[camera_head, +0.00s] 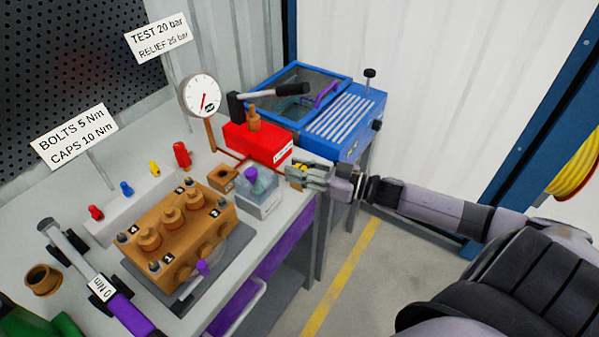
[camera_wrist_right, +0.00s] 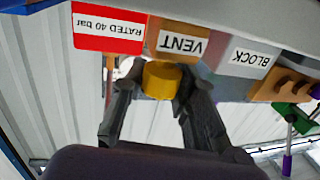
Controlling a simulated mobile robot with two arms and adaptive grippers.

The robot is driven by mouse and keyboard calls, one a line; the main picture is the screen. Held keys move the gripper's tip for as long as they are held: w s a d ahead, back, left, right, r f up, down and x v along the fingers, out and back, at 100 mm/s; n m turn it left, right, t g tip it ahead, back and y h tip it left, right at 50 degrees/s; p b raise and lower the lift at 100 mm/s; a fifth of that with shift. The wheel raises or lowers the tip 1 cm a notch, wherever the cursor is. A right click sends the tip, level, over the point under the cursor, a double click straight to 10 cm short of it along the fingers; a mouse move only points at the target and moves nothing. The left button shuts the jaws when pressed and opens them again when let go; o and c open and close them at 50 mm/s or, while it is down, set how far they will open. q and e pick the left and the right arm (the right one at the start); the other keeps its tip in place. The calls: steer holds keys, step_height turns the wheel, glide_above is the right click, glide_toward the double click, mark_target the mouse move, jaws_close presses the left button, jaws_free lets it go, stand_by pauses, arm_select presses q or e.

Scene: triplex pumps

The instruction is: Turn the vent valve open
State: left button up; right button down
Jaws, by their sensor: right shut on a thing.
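The vent valve shows in the right wrist view as a yellow knob (camera_wrist_right: 162,80) on a brown block (camera_wrist_right: 180,38) labelled VENT. My right gripper (camera_wrist_right: 160,84) has one finger on each side of the knob and is shut on it. In the head view my right gripper (camera_head: 303,172) reaches in from the right to the bench's right edge, beside the red unit. There the fingers cover most of the knob, and its turn angle cannot be told. My left gripper is in neither view.
A red pump unit (camera_head: 257,143) with a lever handle stands behind the gripper, near a dial gauge (camera_head: 201,96). A clear box (camera_head: 258,199) stands close on the left. The brown pump block (camera_head: 180,235) is further left. A blue bin (camera_head: 345,118) stands behind; floor at right is free.

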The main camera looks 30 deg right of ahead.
steer(key=shift+n+g+y, duration=0.3)
steer(key=c, duration=1.3)
jaws_free()
steer(key=shift+v, duration=6)
steer(key=shift+d, duration=0.1)
